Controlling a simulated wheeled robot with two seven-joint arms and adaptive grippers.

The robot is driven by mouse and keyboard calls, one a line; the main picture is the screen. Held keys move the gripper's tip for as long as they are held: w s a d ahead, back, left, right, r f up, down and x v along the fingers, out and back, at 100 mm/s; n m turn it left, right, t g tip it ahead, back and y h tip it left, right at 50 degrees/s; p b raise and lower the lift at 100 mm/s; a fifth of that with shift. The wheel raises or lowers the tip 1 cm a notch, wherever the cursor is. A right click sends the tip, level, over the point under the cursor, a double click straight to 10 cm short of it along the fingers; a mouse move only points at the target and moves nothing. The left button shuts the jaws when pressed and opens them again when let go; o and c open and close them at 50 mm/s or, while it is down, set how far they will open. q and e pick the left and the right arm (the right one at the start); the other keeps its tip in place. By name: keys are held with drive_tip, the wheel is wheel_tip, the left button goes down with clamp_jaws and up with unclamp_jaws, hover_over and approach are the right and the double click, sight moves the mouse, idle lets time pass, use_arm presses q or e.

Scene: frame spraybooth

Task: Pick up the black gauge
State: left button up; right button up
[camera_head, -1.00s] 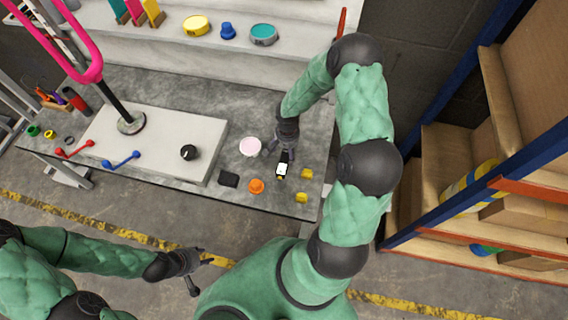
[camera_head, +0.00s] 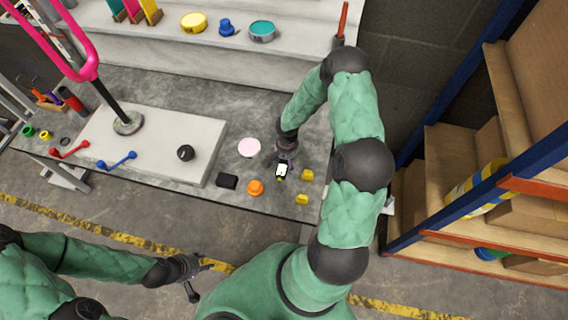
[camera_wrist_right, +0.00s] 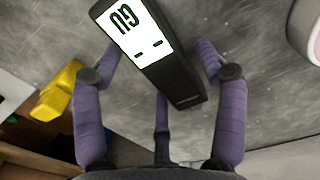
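The black gauge (camera_head: 281,171) with a white display lies on the grey bench top near its front edge. It fills the upper middle of the right wrist view (camera_wrist_right: 174,75), its display (camera_wrist_right: 132,30) showing dark characters. My right gripper (camera_head: 284,160) is just behind and over the gauge in the head view. In the wrist view its purple fingers (camera_wrist_right: 160,75) are spread, one on each side of the gauge, with a third finger below. Gaps show beside the gauge, so it is not gripped. My left gripper (camera_head: 202,278) hangs open and empty in front of the bench.
Yellow blocks (camera_head: 306,175) lie right of the gauge; one also shows in the wrist view (camera_wrist_right: 58,92). An orange knob (camera_head: 255,187), a black block (camera_head: 227,181) and a pink-white disc (camera_head: 249,147) lie to its left. A pale raised slab (camera_head: 150,140) is farther left.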

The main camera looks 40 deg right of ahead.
drive_tip(key=c, duration=0.8)
drive_tip(key=shift+r, duration=0.1)
drive_tip(key=shift+c, duration=0.2)
